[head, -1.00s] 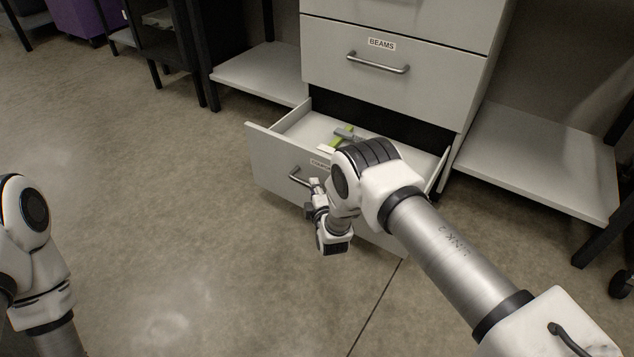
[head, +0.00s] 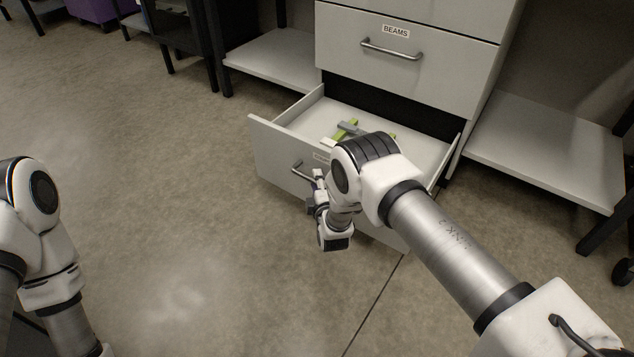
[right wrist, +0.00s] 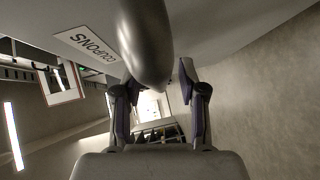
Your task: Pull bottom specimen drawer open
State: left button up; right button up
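The bottom drawer (head: 279,153) of the grey cabinet stands well out, its light inside in view. Its front carries a bar handle (head: 303,171) and a label that reads COUPONS in the right wrist view (right wrist: 87,42). My right gripper (head: 317,182) is at the handle, in front of the drawer. In the right wrist view the handle (right wrist: 146,45) lies between the two fingers (right wrist: 158,88), which are drawn in around it. My right forearm hides the right part of the drawer front. The left arm shows at the left edge; its gripper is out of view.
Green and grey pieces (head: 348,130) lie in the drawer. The closed BEAMS drawer (head: 405,62) is above. Low shelves stand to the left (head: 275,55) and right (head: 548,150) of the cabinet. The floor (head: 180,200) in front is clear.

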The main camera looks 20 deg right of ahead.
jog(key=shift+s, duration=0.1)
jog(key=s+a+r, duration=0.1)
jog(key=s, duration=1)
jog(key=shift+s+a+r, duration=0.15)
jog(key=shift+s+r, duration=0.15)
jog(key=shift+r, duration=0.1)
